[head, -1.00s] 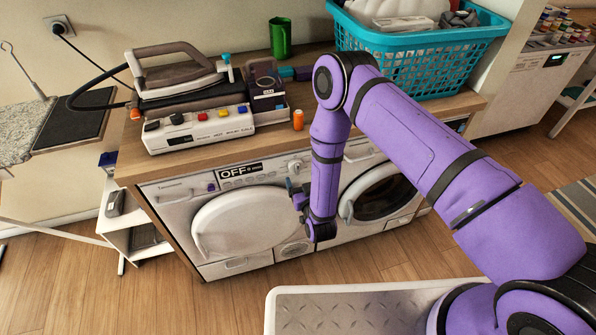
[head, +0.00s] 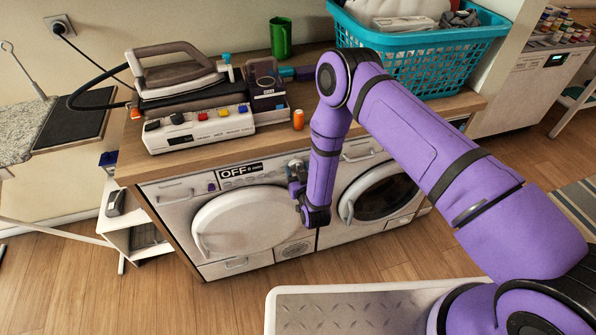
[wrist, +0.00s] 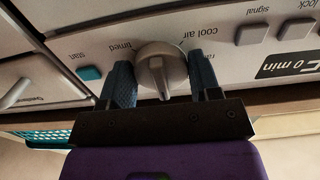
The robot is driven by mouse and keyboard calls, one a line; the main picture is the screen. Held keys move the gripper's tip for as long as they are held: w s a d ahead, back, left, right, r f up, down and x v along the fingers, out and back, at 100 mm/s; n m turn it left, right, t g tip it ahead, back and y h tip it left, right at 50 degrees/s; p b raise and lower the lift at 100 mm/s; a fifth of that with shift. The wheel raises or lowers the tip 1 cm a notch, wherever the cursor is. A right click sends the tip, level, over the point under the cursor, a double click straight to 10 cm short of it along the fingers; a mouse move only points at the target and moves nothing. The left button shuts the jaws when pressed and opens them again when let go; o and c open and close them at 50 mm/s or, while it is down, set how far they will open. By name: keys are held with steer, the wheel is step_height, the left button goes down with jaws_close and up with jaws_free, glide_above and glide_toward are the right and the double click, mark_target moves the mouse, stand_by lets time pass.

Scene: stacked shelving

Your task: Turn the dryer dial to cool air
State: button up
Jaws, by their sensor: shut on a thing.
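The dryer (head: 245,222) is the white machine on the left under the counter, with a round door. Its display (head: 240,170) reads OFF. My gripper (head: 296,172) is at the right end of the dryer's control panel. In the wrist view, upside down, the grey dial (wrist: 160,62) sits between the two blue-grey fingers of my gripper (wrist: 163,82), which are shut on it. The labels "timed" and "cool air" show around the dial. Its raised ridge runs toward the bottom of the wrist view. I cannot tell the exact setting. My gripper mostly hides the dial in the head view.
A second front-loading machine (head: 378,192) stands to the right. A teal start button (wrist: 90,73) is beside the dial.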

steer(key=shift+n, duration=0.3)
steer(key=n, duration=0.6)
steer(key=shift+d, duration=0.1)
steer(key=n, duration=0.3)
steer(key=shift+d+n, duration=0.1)
steer(key=shift+n, duration=0.3)
steer(key=n, duration=0.3)
steer(key=shift+r+n, duration=0.1)
steer(key=shift+n, duration=0.2)
steer(key=n, duration=0.6)
steer(key=shift+r, duration=0.15)
steer(key=n, duration=0.6)
steer(key=shift+r+n, duration=0.1)
steer(key=shift+n, duration=0.2)
steer(key=o, duration=0.9)
